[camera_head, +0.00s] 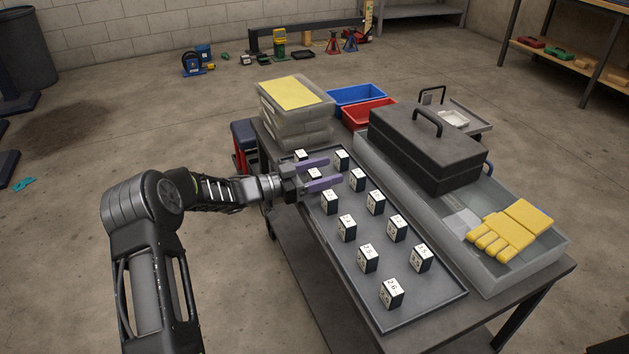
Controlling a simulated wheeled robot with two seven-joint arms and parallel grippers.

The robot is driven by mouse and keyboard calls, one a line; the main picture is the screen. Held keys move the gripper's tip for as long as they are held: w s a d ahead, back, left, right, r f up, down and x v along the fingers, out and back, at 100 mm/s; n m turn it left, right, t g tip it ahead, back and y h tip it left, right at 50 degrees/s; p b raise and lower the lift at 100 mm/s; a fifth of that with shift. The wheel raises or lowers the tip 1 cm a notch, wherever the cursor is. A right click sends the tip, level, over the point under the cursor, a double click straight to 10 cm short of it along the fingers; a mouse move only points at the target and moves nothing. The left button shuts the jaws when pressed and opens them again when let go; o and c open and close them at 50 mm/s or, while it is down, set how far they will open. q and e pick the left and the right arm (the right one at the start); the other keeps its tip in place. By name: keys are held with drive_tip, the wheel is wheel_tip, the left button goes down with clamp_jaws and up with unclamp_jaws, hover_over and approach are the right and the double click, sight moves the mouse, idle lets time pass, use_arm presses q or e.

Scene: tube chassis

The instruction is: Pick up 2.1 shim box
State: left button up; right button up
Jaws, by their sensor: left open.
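Several small black boxes with white number labels stand in two columns on a dark tray (437,298). The nearest box (391,293) appears to read 2.6, and the labels grow too small to read with certainty toward the far end. I cannot tell for sure which one is the 2.1 shim box. My left gripper (334,171) is open at the far left of the tray, its purple fingers pointing right. One box (314,174) shows between the fingers, and another (301,156) sits just beyond the far finger. I cannot tell whether the fingers touch either. My right gripper is out of view.
The tray lies on a table (475,318). Stacked clear bins (300,123) stand behind its far end. To the right, a grey bin (541,263) holds a black toolbox (425,150) and yellow gloves (512,230). Blue (357,96) and red (368,112) bins stand beyond.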

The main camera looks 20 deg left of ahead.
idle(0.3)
use_arm(q)
clamp_jaws()
idle(0.6)
